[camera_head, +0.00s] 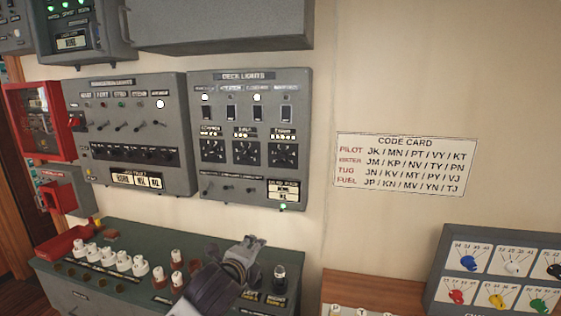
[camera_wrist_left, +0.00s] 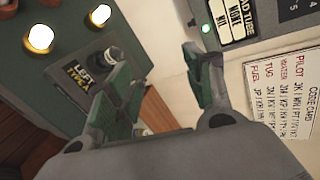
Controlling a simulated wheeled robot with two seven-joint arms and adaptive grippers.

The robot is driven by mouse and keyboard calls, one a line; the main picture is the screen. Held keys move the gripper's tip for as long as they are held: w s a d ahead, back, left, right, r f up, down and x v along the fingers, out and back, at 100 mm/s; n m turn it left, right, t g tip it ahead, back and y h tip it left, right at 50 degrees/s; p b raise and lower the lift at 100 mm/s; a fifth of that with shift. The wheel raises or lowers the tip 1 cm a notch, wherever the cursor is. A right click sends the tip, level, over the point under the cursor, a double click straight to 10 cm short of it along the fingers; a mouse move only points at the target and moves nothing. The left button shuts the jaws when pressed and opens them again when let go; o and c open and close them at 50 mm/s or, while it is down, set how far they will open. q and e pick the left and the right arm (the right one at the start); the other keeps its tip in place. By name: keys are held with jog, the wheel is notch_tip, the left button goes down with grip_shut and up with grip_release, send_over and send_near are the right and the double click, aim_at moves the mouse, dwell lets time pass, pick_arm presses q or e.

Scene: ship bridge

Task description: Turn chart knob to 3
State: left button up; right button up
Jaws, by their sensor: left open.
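The deck lights panel (camera_head: 250,205) hangs on the wall at upper centre. It carries a row of three black rotary knobs: a left one (camera_head: 213,150), a middle one (camera_head: 246,152) and a right one (camera_head: 283,154). Their labels and settings are too small to read surely, so I cannot tell which is the chart knob. My left gripper (camera_head: 250,243) is below this panel, over the green console. In the left wrist view its two fingers (camera_wrist_left: 155,80) are spread with nothing held between them. My right gripper is not in view.
The green console (camera_head: 90,287) below holds several white and red-white knobs and a dark-based lamp (camera_head: 280,278). A navigation lights panel (camera_head: 128,180) hangs at left. A code card (camera_head: 405,163) is on the bare wall at right, above a panel of coloured knobs (camera_head: 460,235).

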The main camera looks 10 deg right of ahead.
pick_arm(q)
jog(key=w+d+r+m+t+h, duration=0.15)
jog(key=w+d+r+m, duration=0.25)
jog(key=r+m, duration=0.5)
jog(key=m+t, duration=0.3)
jog(key=m, duration=0.3)
send_near(281, 158)
jog(key=f+v, duration=0.1)
jog(key=v, duration=0.4)
jog(key=shift+w+a+r+m+h, duration=0.1)
jog(key=shift+a+r+m+h, duration=0.15)
jog(key=shift+r+m+h, duration=0.2)
jog(key=shift+w, duration=0.15)
jog(key=shift+p+x, duration=1.45)
jog(key=shift+x, duration=5.35)
jog(key=shift+f, duration=0.15)
jog(key=c, duration=1)
